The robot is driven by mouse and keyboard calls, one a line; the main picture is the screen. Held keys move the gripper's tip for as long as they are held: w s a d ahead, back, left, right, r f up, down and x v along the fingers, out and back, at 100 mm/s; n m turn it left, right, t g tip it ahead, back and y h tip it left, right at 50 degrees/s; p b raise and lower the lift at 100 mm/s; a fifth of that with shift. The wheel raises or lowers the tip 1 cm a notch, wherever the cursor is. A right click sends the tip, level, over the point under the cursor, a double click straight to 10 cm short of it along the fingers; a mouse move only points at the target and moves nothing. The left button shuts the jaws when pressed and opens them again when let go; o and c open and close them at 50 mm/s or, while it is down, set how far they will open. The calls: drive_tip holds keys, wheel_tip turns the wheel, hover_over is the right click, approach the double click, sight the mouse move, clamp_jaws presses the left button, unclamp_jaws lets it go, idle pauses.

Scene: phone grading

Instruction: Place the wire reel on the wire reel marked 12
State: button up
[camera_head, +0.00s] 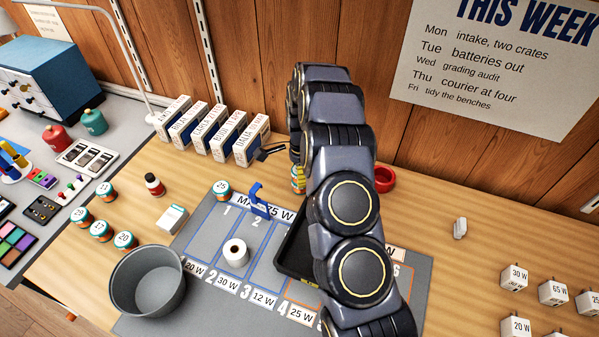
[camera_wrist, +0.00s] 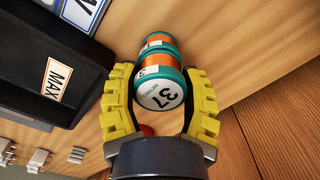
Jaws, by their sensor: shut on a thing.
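In the wrist view my gripper (camera_wrist: 158,75) has its yellow fingers shut around a wire reel marked 37 (camera_wrist: 160,85), with teal ends and orange windings. A second teal-and-orange reel (camera_wrist: 157,42) lies in line just beyond it, seemingly touching its far end. Its number is not readable, and I cannot tell whether the held reel rests on it. In the head view my arm hides most of the gripper; a bit of yellow shows (camera_head: 298,178). No reel marked 12 can be read in either view.
Several numbered reels stand at left, including one marked 20 (camera_head: 125,240), with another marked 25 (camera_head: 221,189) by the grey mat (camera_head: 160,315). A grey bowl (camera_head: 148,282), upright boxes (camera_head: 232,136), a black tray (camera_head: 292,256) and a red ring-shaped dish (camera_head: 384,179) are nearby.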

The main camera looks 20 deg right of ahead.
drive_tip(key=o, duration=1.1)
drive_tip(key=shift+f, duration=0.15)
